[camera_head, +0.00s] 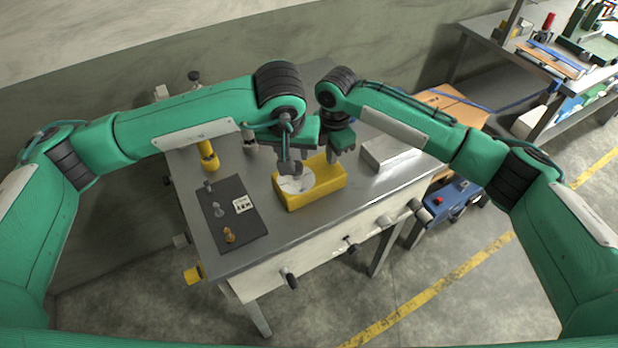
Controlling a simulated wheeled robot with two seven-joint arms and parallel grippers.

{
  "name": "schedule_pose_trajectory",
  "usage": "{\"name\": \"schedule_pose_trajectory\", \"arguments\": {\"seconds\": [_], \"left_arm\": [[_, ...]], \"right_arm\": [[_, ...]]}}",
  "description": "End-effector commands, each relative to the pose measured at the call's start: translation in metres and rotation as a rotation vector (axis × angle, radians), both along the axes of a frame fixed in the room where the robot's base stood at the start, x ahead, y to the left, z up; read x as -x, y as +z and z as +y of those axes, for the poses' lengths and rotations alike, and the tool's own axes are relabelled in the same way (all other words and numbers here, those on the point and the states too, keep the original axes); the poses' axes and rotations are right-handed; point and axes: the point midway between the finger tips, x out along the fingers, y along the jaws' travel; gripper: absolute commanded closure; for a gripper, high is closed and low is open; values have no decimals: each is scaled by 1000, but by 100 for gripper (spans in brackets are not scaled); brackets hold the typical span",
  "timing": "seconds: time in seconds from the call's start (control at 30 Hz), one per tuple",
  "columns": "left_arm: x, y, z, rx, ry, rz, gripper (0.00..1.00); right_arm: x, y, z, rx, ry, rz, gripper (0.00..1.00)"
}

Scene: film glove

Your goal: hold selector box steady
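The yellow selector box (325,181) stands on the metal table. A round white dial face (297,185) is on the left part of its top. My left gripper (291,168) is above the dial, its fingertips close to it; it hides any knob there, and I cannot tell whether it is shut on something. My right gripper (341,152) is at the back right of the box, close to its far edge. Its fingertips are small and partly hidden, so I cannot tell whether it touches the box.
A dark mat (231,214) with small pieces and a white card lies left of the box. A yellow cylinder (208,155) stands behind the mat. A grey metal block (388,153) is right of the box. Bare metal table (270,242) shows in front.

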Motion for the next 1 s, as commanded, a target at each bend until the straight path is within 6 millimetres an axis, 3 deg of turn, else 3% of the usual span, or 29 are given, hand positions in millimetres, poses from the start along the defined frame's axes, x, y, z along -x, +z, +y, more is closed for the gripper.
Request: {"name": "schedule_pose_trajectory", "arguments": {"seconds": [1.0], "left_arm": [[0, 0, 0, 0, 0, 0, 64]], "right_arm": [[0, -8, 0, 0, 0, 1, 100]]}}
